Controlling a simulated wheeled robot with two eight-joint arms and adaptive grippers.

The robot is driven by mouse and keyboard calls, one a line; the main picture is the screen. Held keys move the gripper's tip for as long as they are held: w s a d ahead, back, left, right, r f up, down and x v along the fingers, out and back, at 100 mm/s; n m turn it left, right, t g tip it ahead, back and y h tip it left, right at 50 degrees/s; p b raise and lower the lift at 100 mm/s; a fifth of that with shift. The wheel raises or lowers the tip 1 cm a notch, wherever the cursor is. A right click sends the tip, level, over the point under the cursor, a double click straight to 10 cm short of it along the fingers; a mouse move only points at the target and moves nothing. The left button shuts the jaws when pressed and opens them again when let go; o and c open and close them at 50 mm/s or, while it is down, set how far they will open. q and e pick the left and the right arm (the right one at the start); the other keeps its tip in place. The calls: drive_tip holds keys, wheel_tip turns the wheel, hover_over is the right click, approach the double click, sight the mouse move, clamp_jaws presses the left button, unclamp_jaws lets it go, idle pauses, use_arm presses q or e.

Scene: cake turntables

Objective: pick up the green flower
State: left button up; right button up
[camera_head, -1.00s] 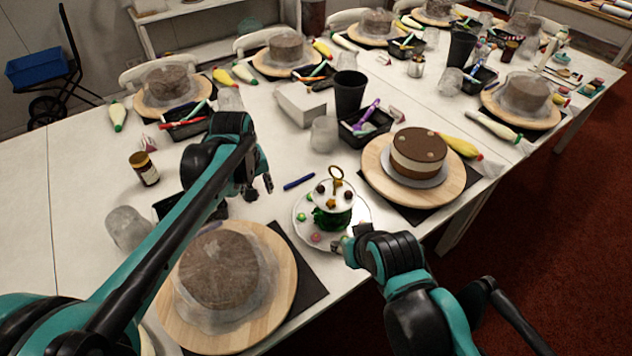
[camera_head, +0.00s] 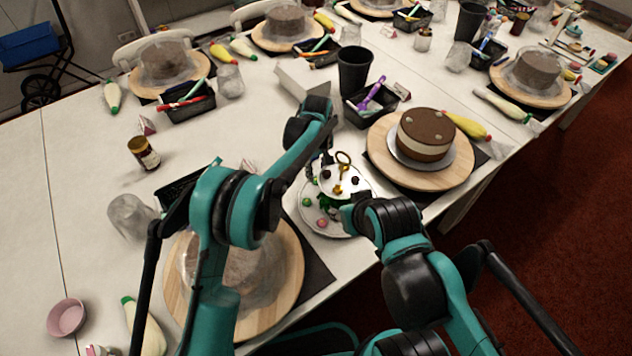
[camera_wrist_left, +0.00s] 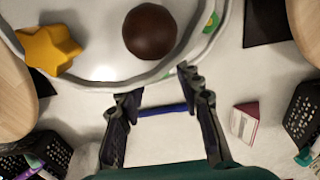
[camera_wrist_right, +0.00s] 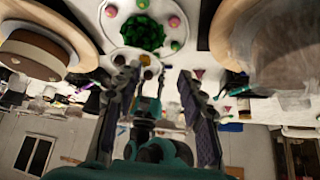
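The green flower (camera_wrist_right: 143,32) shows in the right wrist view as a ruffled green piece on a white plate (camera_wrist_right: 112,30) with small pink and green balls around it. In the head view it is mostly hidden by the stand's upper tier (camera_head: 333,186) and my right gripper. My right gripper (camera_wrist_right: 155,78) is open, its fingers pointing toward the flower with nothing between them. In the head view it is at the stand's front right. My left gripper (camera_wrist_left: 165,103) is open and empty beside the upper tier, which carries a yellow star (camera_wrist_left: 48,50) and a brown ball (camera_wrist_left: 150,32).
A chocolate cake (camera_head: 426,135) on a wooden turntable (camera_head: 380,150) stands right of the stand. A wrapped cake (camera_head: 255,265) on another turntable is at the front left. A black cup (camera_head: 354,72) and a black tray are behind. A blue pen (camera_wrist_left: 162,110) lies below the left gripper.

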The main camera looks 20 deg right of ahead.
sight(316, 181)
use_arm(q)
drive_tip(key=f, duration=0.1)
drive_tip(key=f+b, duration=0.1)
drive_tip(key=f, duration=0.2)
drive_tip(key=shift+w+f+b, duration=0.1)
drive_tip(key=shift+w+b, duration=0.2)
drive_tip(key=c, duration=0.5)
drive_tip(key=shift+c, duration=0.2)
